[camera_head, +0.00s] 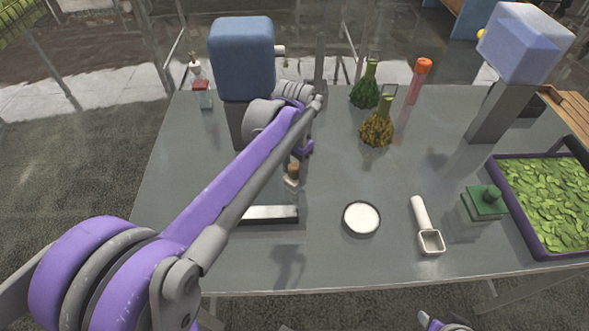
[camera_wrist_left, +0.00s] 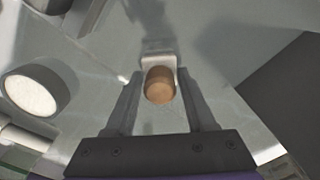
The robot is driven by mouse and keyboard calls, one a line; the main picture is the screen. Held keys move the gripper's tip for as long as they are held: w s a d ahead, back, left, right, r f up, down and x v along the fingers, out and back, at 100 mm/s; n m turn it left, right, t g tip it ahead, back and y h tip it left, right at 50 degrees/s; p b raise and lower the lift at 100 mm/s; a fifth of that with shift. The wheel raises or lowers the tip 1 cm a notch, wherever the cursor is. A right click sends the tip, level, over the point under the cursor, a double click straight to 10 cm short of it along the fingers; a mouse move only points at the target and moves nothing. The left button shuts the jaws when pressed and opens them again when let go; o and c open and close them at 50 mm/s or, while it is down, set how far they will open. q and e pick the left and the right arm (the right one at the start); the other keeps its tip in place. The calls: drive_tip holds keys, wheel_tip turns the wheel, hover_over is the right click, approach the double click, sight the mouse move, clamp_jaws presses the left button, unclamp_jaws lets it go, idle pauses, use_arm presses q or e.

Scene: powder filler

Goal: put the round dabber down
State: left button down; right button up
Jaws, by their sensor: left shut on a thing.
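The round dabber (camera_head: 292,172) has a brown rounded handle and a pale lower part. My left gripper (camera_head: 301,150) reaches over the middle left of the grey table and is shut on the dabber. In the left wrist view the dabber (camera_wrist_left: 160,84) sits between the two fingers of the left gripper (camera_wrist_left: 164,92), its brown end facing the camera. I cannot tell whether its pale part touches the table. My right gripper's jaws do not show.
A dish of white powder (camera_head: 361,218) and a white scoop (camera_head: 430,240) lie right of the dabber. A flat white-topped block (camera_head: 270,213) is in front of it. A green-lidded jar (camera_head: 484,204), purple tray (camera_head: 505,205), flasks (camera_head: 376,132) and a blue-topped machine (camera_head: 242,58) stand around.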

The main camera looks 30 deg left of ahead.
sight(294, 166)
use_arm(q)
drive_tip(key=shift+f, duration=0.25)
drive_tip(key=shift+c, duration=1.2)
unclamp_jaws()
drive_tip(key=shift+r, duration=0.1)
drive_tip(key=shift+r, duration=0.5)
wheel_tip(294, 166, up, 11)
drive_tip(key=p, duration=0.1)
drive_tip(key=shift+r, duration=0.2)
drive_tip(key=shift+f, duration=0.1)
